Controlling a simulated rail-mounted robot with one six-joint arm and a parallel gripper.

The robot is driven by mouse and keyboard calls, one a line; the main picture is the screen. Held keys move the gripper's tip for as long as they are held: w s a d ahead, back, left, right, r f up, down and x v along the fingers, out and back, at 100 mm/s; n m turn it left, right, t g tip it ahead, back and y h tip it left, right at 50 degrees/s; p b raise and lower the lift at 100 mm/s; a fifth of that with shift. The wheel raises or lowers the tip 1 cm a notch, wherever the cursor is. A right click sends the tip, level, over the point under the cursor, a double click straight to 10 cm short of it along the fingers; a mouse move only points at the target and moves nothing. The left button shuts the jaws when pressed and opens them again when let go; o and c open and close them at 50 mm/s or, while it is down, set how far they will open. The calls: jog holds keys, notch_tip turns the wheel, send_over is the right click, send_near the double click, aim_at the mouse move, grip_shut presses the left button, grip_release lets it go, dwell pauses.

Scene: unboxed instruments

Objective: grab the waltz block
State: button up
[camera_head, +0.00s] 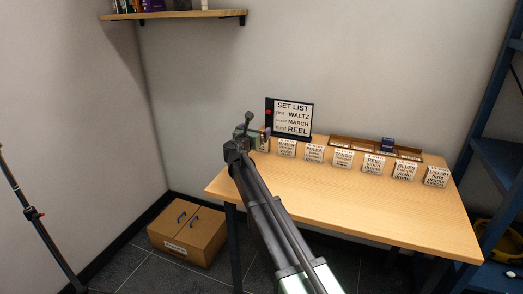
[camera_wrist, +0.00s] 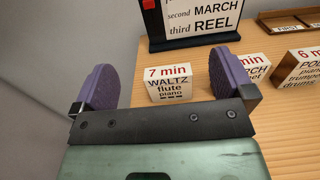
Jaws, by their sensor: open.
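The waltz block (camera_wrist: 169,86) is a small white block with red "7 min" over "WALTZ flute piano". My gripper (camera_wrist: 162,68) is open, with a gap on either side of the block. In the head view my gripper (camera_head: 253,130) is over the table's left end and mostly hides the waltz block (camera_head: 263,146).
The march block (camera_head: 286,148) is close by on the right, behind my right finger in the wrist view. Several more blocks continue the row. A set list sign (camera_head: 290,118) and a wooden tray (camera_head: 349,142) stand behind. The table's (camera_head: 330,200) front is clear.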

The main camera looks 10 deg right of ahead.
aim_at(266, 148)
notch_tip(266, 148, down, 8)
jog(key=b, duration=0.6)
jog(key=shift+r, duration=0.45)
jog(key=shift+w+d, duration=0.15)
jog(key=shift+w, duration=0.05)
jog(key=x, duration=0.7)
jog(key=c, duration=0.9)
jog(key=shift+o, duration=0.2)
jog(key=shift+r+p, duration=0.15)
jog(key=shift+p, duration=0.15)
